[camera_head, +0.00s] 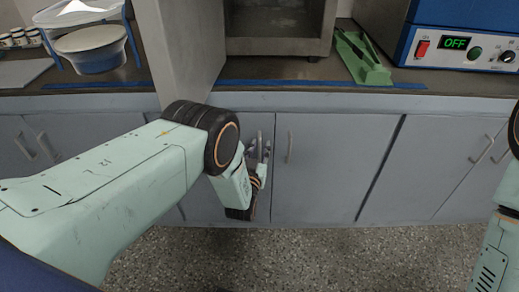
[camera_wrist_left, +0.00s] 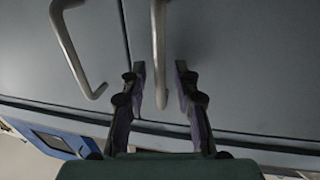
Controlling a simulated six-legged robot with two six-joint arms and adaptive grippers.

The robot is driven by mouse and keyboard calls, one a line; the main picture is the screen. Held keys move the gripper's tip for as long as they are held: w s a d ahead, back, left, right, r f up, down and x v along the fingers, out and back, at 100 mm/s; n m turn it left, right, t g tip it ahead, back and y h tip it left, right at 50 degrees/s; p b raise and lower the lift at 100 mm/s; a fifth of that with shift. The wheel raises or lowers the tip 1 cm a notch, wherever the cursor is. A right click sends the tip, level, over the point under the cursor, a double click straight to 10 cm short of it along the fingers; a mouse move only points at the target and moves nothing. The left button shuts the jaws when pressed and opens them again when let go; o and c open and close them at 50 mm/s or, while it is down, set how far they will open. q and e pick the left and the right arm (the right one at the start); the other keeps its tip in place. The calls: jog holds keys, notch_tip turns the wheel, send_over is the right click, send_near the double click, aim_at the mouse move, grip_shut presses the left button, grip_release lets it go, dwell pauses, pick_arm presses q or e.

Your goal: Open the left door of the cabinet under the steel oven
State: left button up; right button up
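The left door (camera_head: 202,205) of the grey-blue cabinet under the steel oven (camera_head: 278,46) looks shut and is partly hidden by my left arm. The right door (camera_head: 330,165) beside it is shut, with a bar handle (camera_head: 290,147). My left gripper (camera_head: 260,150) is in front of the left door near its right edge. In the left wrist view, this gripper (camera_wrist_left: 160,70) is open, with the left door's bar handle (camera_wrist_left: 159,35) between its fingers. I cannot tell whether the fingers touch it. The right door's handle (camera_wrist_left: 75,50) also shows there. My right gripper is out of view.
The oven's chamber is open above the counter, with a grey panel (camera_head: 185,45) standing at its left. A green holder (camera_head: 362,60) and a blue device (camera_head: 455,42) reading OFF stand to the right. Other cabinet doors flank these. The speckled floor (camera_head: 330,260) is clear.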

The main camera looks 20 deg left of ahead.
pick_arm(q)
grip_shut()
dwell(0.7)
